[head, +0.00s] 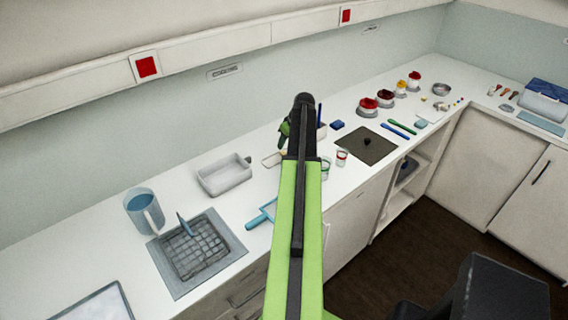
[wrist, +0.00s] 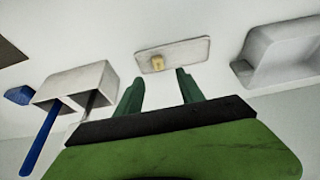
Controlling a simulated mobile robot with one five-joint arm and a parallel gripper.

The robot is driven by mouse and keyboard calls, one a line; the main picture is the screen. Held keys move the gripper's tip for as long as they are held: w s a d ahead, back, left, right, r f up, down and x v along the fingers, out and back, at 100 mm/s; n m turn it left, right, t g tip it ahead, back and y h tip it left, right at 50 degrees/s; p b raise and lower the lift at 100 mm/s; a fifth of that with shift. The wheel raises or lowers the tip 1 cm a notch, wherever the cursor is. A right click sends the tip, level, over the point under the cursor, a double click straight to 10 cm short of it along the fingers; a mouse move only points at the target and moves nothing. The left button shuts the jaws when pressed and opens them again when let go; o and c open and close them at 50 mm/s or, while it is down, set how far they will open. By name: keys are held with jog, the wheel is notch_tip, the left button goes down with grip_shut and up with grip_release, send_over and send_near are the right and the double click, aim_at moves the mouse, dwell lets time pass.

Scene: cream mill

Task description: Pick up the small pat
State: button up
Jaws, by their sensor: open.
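The small pat (wrist: 157,62) is a pale yellow block on a thin, off-white board (wrist: 190,48) in the wrist view. In the head view my arm covers most of that area. The edge of a pale board (head: 271,160) shows left of the arm there, and I cannot make out the pat. My gripper (wrist: 159,88) is open and empty, its two green fingers apart. In the wrist view the pat appears just beyond the fingertips, roughly centred between them, with no contact visible. In the head view my gripper (head: 285,131) is partly hidden behind the arm.
A white tub (wrist: 285,55) is right of the board in the wrist view. A pale box (wrist: 75,82) with a blue-handled tool and a blue block (wrist: 18,95) are left. In the head view, a jug (head: 143,211) and a dark plate (head: 367,147) stand along the counter.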

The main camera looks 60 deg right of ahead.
aim_at(282, 154)
jog(key=shift+w+d+f, duration=0.1)
jog(key=shift+w+f, duration=0.1)
jog(key=shift+f, duration=0.45)
jog(key=shift+r, duration=0.1)
jog(key=b+x, duration=0.5)
jog(key=shift+s+d+f, duration=0.1)
jog(key=shift+s+f, duration=0.1)
jog(key=shift+f, duration=0.05)
jog(key=shift+r, duration=0.15)
grip_shut()
